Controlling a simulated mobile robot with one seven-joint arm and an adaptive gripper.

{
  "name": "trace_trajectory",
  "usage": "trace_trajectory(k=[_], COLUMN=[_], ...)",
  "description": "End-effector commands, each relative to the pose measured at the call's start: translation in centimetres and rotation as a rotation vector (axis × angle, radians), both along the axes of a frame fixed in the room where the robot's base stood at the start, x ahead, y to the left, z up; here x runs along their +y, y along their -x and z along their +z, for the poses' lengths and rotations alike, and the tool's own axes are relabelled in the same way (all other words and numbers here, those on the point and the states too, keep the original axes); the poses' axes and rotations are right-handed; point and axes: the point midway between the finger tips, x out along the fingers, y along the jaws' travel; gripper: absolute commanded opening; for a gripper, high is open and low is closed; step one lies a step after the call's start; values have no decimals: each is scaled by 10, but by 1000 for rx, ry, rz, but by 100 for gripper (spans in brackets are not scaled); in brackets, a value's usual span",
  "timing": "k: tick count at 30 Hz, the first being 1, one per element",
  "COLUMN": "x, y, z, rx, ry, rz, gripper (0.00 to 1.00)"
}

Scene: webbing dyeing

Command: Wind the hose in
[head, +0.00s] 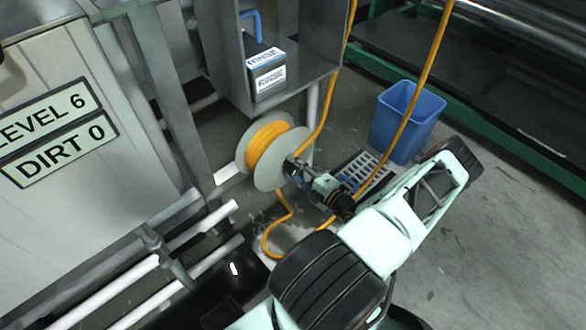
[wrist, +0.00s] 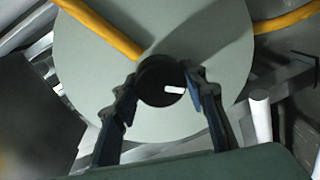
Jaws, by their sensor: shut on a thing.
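The hose reel (head: 246,165) has pale round flanges with orange hose (head: 265,147) wound between them. More hose runs up from the reel, hangs in a long line at the right, and lies in a loose loop on the floor below. My gripper (head: 296,170) is at the reel's front face. In the wrist view, the reel's pale disc (wrist: 90,75) fills the middle, and my gripper (wrist: 161,92) is shut on a black round knob (wrist: 155,76) on it. Orange hose (wrist: 108,28) crosses the disc's upper left.
A blue bin (head: 407,120) stands right of the reel, near a floor grate (head: 362,172). A metal shelf (head: 225,60) holding a rinse container (head: 266,72) is above the reel. White pipes (head: 195,235) run at the lower left. Open floor (head: 500,225) lies at the right.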

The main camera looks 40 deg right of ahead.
Motion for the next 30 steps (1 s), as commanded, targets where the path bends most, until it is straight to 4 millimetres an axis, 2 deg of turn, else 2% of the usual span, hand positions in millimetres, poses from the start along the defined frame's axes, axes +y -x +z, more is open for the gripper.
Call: trace_trajectory(k=[17, 18, 21, 22, 30], x=[1, 1, 0, 0, 0], y=[0, 0, 0, 0, 1], z=[0, 0, 0, 0, 0], rx=[3, 3, 3, 3, 2], ry=[-29, -29, -28, -28, -28], rz=[1, 1, 1, 1, 1], gripper=[15, 43, 54, 57, 57])
